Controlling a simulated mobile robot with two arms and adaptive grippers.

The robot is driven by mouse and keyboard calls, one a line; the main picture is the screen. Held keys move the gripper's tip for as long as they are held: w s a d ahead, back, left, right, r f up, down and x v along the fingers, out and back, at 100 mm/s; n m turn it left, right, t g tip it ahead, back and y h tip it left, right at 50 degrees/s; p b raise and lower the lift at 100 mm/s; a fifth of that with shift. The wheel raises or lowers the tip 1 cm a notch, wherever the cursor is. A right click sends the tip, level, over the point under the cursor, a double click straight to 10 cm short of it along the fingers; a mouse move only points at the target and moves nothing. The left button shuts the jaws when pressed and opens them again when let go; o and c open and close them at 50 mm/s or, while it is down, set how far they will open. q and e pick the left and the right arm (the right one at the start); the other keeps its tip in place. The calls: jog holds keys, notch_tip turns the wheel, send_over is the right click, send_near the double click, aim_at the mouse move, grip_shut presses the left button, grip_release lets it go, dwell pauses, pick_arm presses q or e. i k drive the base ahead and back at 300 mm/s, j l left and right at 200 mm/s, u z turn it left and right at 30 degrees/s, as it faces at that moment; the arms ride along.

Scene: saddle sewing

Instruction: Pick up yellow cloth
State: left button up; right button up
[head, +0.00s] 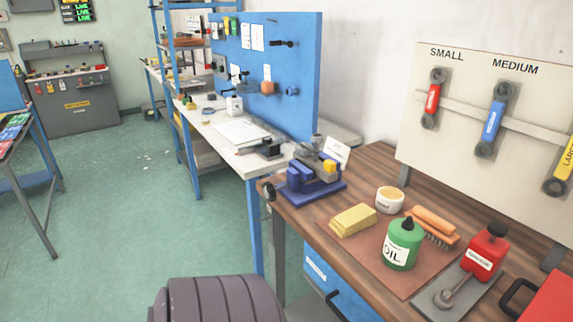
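The yellow cloth (353,220) is a folded block. It lies on the left part of a brown mat (362,258) on the wooden workbench at the right. A round cream tin (389,200) stands just behind it to the right, and a green oil bottle (402,245) stands in front of it to the right. Neither of my grippers shows in the head view, so their state and distance from the cloth cannot be seen.
A blue vise (315,175) sits at the bench's left corner. A tool board (480,120) rises behind. Open green floor (130,210) lies to the left.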

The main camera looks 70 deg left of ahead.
aim_at(361, 217)
jog(key=u, duration=1.7)
jog(key=k+j, duration=0.1)
jog(key=k, duration=0.3)
jog(key=k+j, duration=0.15)
jog(key=k, duration=0.3)
